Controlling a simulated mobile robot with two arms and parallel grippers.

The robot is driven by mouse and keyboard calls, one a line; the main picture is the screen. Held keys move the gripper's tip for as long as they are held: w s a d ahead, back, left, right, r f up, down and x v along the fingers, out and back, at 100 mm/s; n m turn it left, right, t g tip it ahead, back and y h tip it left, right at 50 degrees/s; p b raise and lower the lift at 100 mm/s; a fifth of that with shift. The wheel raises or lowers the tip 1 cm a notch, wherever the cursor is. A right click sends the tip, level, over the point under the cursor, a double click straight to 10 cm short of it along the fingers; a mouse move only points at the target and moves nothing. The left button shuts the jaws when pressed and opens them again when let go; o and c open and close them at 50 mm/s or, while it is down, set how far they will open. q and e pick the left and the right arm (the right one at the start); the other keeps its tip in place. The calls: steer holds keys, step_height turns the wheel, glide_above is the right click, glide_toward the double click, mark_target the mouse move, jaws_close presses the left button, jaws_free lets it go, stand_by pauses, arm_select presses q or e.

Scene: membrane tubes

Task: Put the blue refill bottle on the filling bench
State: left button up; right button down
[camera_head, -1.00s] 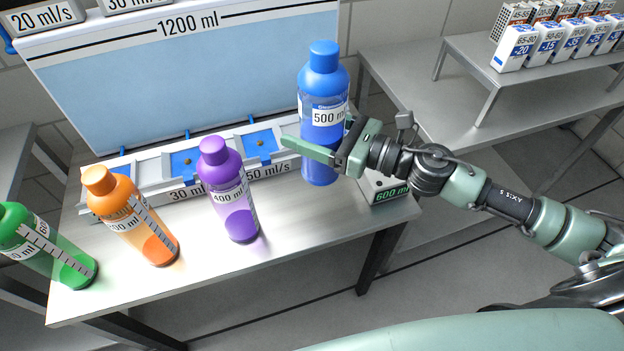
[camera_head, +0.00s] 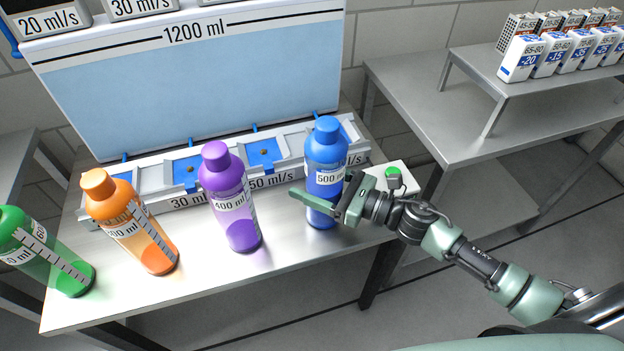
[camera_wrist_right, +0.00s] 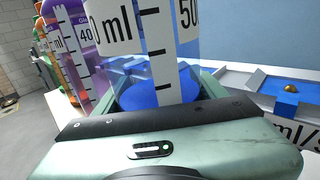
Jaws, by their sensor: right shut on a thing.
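The blue refill bottle (camera_head: 325,160), labelled 500 ml, is upright at the right end of the bottle row on the metal filling bench (camera_head: 215,285). Its base looks to be at the bench top; I cannot tell for sure whether it touches. My right gripper (camera_head: 318,203) is shut on its lower part, with a finger across its front. In the right wrist view the blue bottle (camera_wrist_right: 160,90) fills the space between the fingers, with its scale strip facing the camera. My left gripper is not in view.
A purple 400 ml bottle (camera_head: 230,195) stands left of the blue one, then an orange bottle (camera_head: 130,220) and a green bottle (camera_head: 45,250). Behind is the 1200 ml tank (camera_head: 200,80) with its row of slots. A box with a green button (camera_head: 394,172) is at right.

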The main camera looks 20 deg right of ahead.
steer(key=shift+r, duration=0.15)
steer(key=shift+c, duration=1.6)
jaws_free()
steer(key=shift+f, duration=0.2)
steer(key=shift+o, duration=0.8)
